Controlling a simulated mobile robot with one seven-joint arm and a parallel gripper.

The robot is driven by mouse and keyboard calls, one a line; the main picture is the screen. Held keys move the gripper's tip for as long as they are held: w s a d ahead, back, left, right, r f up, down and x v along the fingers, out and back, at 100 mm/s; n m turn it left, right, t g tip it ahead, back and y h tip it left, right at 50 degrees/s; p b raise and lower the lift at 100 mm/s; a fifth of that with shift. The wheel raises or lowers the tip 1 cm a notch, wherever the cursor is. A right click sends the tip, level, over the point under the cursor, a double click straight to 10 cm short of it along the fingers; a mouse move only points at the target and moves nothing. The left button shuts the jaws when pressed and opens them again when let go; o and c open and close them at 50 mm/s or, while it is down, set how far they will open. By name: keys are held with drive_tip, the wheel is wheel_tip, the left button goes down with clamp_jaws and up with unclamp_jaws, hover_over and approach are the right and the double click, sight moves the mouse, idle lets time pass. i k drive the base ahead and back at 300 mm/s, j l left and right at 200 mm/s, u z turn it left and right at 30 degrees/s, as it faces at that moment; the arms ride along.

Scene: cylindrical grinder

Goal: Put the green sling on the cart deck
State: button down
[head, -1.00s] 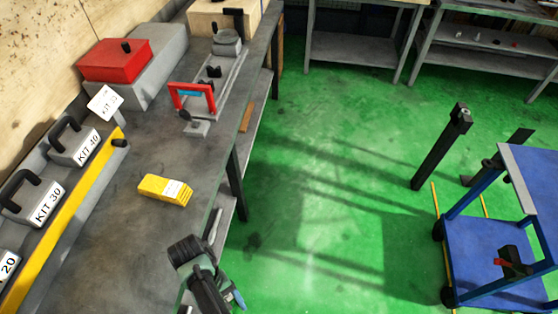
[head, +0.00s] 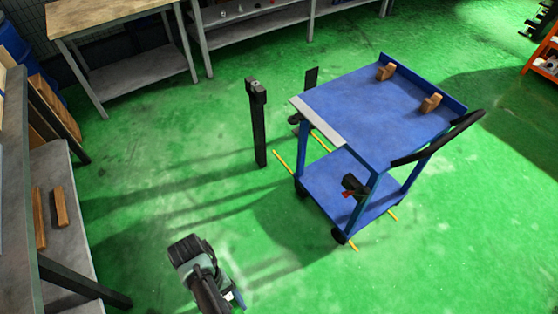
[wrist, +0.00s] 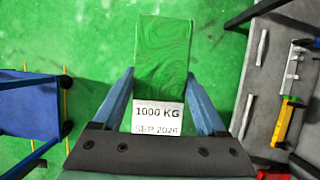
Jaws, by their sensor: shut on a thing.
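The green sling (wrist: 162,50) is a flat green band with a white label reading "1000 KG" and "SEP 2026". It lies between the two blue fingers of my gripper (wrist: 160,78), which is shut on it. In the head view my gripper (head: 235,298) is at the bottom, left of the cart and above green floor; the sling cannot be made out there. The cart deck (head: 360,105) is the blue top surface of the cart, right of centre. The cart's blue surface also shows at the left of the wrist view (wrist: 28,108), apart from the sling.
Two wooden blocks (head: 386,71) (head: 431,103) sit on the deck's far and right parts. A black handle (head: 440,140) juts out at its right. A black post (head: 258,125) stands left of the cart. Benches line the left and back. Floor before the cart is clear.

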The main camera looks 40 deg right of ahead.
sight(367, 120)
drive_tip(key=i+l+z, duration=0.25)
drive_tip(key=l+z, duration=0.15)
drive_tip(key=i+l+z, duration=0.7)
drive_tip(key=z, duration=0.15)
drive_tip(key=i+l, duration=0.3)
drive_tip(key=i, duration=0.15)
drive_tip(key=i+l, duration=0.25)
drive_tip(key=i, duration=0.15)
